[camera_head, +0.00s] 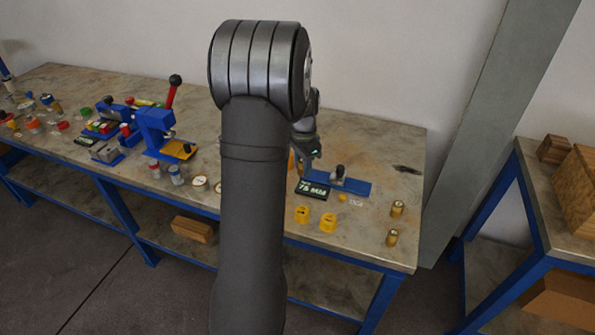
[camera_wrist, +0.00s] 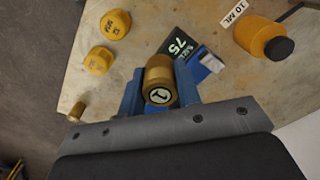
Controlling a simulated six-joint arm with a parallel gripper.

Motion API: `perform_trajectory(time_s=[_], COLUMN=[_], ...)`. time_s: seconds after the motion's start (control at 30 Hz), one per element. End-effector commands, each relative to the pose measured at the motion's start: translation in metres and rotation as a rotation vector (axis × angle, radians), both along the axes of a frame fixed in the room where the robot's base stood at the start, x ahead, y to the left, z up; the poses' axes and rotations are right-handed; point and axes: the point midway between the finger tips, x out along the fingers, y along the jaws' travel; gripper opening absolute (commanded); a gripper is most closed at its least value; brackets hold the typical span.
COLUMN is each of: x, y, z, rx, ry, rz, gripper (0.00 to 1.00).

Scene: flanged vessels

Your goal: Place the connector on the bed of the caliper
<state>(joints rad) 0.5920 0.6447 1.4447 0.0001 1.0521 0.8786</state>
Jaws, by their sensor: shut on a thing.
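The connector (camera_wrist: 158,72) is a brass cylinder with a pale round label reading "1" on the end facing the wrist camera. My gripper (camera_wrist: 159,92) has its two blue fingers shut on the connector's sides. In the head view my gripper (camera_head: 306,152) is over the table's right part, partly behind my arm; I cannot make out the connector there. The caliper (camera_head: 350,186) is blue with a dark display (camera_head: 313,189) reading "75 MM". In the wrist view the display (camera_wrist: 180,45) and part of the blue caliper (camera_wrist: 197,70) show just beyond the connector, which hides some of the bed.
Two yellow pieces (camera_head: 302,214) (camera_head: 328,222) and two brass cylinders (camera_head: 397,208) (camera_head: 392,237) stand near the table's front right. An orange bottle (camera_wrist: 258,36) with a black cap is beside the caliper. A blue press-like device (camera_head: 155,130) and several small parts fill the left.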

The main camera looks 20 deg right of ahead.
Motion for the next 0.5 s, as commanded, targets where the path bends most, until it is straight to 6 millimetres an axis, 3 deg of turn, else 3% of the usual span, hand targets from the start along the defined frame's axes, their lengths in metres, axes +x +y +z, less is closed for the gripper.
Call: perform_trajectory(time_s=[0.3, 0.5], x=[-0.035, -0.047], y=[-0.104, -0.133], z=[0.010, 0.011], rx=[-0.001, 0.000], ry=[-0.001, 0.000], rz=[-0.007, -0.001], gripper=[0.03, 0.03])
